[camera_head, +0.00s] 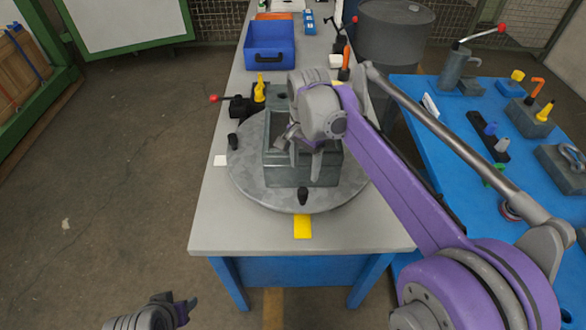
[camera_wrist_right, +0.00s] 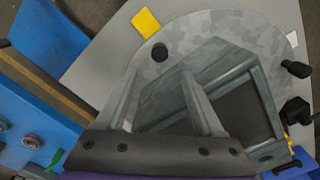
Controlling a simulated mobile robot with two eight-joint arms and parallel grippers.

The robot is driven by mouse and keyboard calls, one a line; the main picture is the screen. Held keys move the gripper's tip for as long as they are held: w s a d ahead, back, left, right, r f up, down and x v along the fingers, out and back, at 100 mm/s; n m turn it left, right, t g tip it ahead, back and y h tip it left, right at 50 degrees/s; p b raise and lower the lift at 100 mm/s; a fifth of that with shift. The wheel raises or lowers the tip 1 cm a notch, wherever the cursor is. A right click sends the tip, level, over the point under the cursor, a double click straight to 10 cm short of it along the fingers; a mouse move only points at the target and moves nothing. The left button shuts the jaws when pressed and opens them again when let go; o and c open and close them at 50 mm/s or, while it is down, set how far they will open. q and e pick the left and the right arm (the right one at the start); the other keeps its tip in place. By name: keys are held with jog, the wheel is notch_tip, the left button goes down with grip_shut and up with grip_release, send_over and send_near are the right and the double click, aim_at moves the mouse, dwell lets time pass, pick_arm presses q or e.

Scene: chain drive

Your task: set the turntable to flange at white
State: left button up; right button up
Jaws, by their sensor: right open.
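The turntable (camera_head: 250,180) is a round mottled grey plate on the table. A dark grey open box-shaped housing (camera_head: 288,173) stands on it. Black knobs stand at the plate's front (camera_head: 303,195) and left (camera_head: 233,141) edges. A yellow marker (camera_head: 303,228) lies at the front, in line with the front knob, and a white marker (camera_head: 220,160) at the left. I cannot tell which part is the flange. My right gripper (camera_head: 305,155) is over the housing; in the wrist view its open fingers (camera_wrist_right: 159,75) overlap the housing (camera_wrist_right: 220,60). My left gripper (camera_head: 185,309) is low at left, its jaws unclear.
A black clamp with a red-knobbed lever (camera_head: 236,101) and a yellow piece stand behind the plate. A blue bin (camera_head: 270,44) is farther back. A blue table (camera_head: 450,120) with fixtures is at right, and a dark drum (camera_head: 395,32) behind.

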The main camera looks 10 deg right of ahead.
aim_at(303, 190)
jog(key=shift+w, duration=0.25)
jog(key=shift+s+a+f, duration=0.1)
jog(key=shift+s+f, duration=0.05)
jog(key=shift+f, duration=0.1)
jog(key=f, duration=1)
jog(key=shift+s+b, duration=0.2)
jog(key=shift+b, duration=0.15)
jog(key=shift+c, duration=0.2)
grip_shut()
dwell(0.3)
